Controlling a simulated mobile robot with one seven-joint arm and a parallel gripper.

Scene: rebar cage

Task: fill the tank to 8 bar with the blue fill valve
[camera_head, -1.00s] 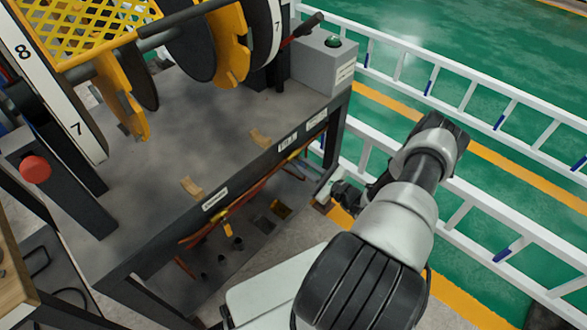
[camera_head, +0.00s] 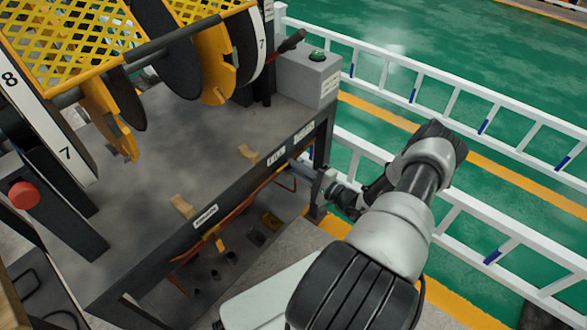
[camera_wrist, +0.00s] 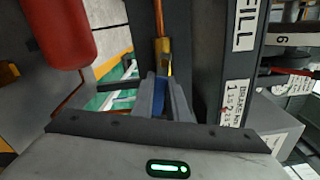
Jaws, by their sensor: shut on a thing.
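In the wrist view my gripper (camera_wrist: 164,85) is shut on a small blue part, which I take to be the handle of the blue fill valve (camera_wrist: 159,94). Most of it is hidden between the grey fingers. A brass-coloured stem or pipe (camera_wrist: 164,55) runs up just beyond the fingertips. A dark post beside it carries a white label reading FILL (camera_wrist: 243,28). A rounded red tank (camera_wrist: 65,32) shows at the upper left. In the head view my wrist reaches down to the bench's right end, where the valve cannot be made out. No gauge reading is legible.
In the head view a grey workbench (camera_head: 190,135) carries yellow-guarded discs and a grey box with a green button (camera_head: 317,56). A red button (camera_head: 23,195) is at left. White ladder-like rails (camera_head: 470,100) run along the right, with open green floor beyond.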

